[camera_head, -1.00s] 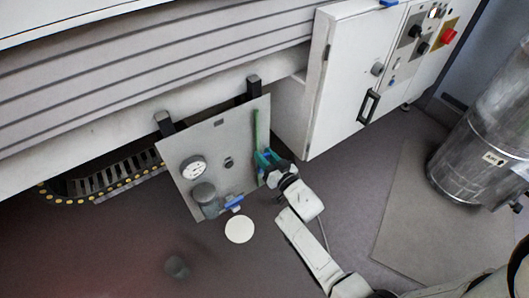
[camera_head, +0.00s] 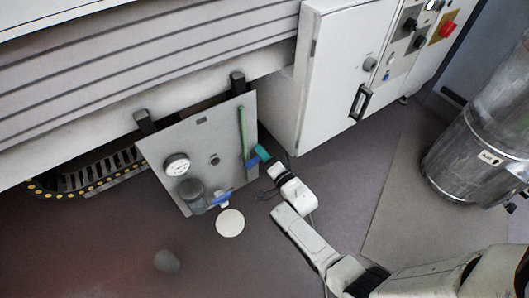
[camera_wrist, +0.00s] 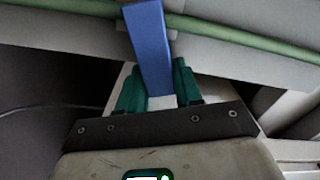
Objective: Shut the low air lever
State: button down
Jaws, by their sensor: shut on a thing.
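A grey panel (camera_head: 166,143) hangs low under the machine, with a green pipe (camera_head: 243,135) running down its right side. A blue lever (camera_head: 251,163) sits on the pipe's lower part; it stands out to the right, across the pipe. My gripper (camera_head: 263,154) has its green fingertips at the lever's outer end. In the wrist view, the blue lever (camera_wrist: 149,48) runs between my green fingers, and my gripper (camera_wrist: 158,88) is shut on it. The green pipe (camera_wrist: 240,35) passes crosswise behind the lever. A second blue lever (camera_head: 222,197) is at the panel's lower edge.
A white disc (camera_head: 230,223) lies on the floor below. A white cabinet (camera_head: 336,75) stands right of the panel, and a metal cylinder (camera_head: 480,150) at far right. Floor between is open.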

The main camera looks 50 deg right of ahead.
jog(key=shift+d+f+m+b, duration=0.1)
jog(key=shift+f+m+b, duration=0.45)
jog(key=shift+m, duration=0.5)
jog(key=shift+d+f+m+b, duration=0.1)
jog(key=shift+f+m+b, duration=0.4)
jog(key=shift+m, duration=0.55)
jog(key=shift+f, duration=0.1)
jog(key=c, duration=0.8)
grip_release()
jog(key=shift+c, duration=0.2)
jog(key=shift+s, duration=0.1)
jog(key=p+v, duration=0.3)
jog(key=v, duration=0.7)
jog(key=shift+s+p, duration=0.35)
jog(key=shift+p, duration=0.05)
jog(key=shift+a, duration=0.15)
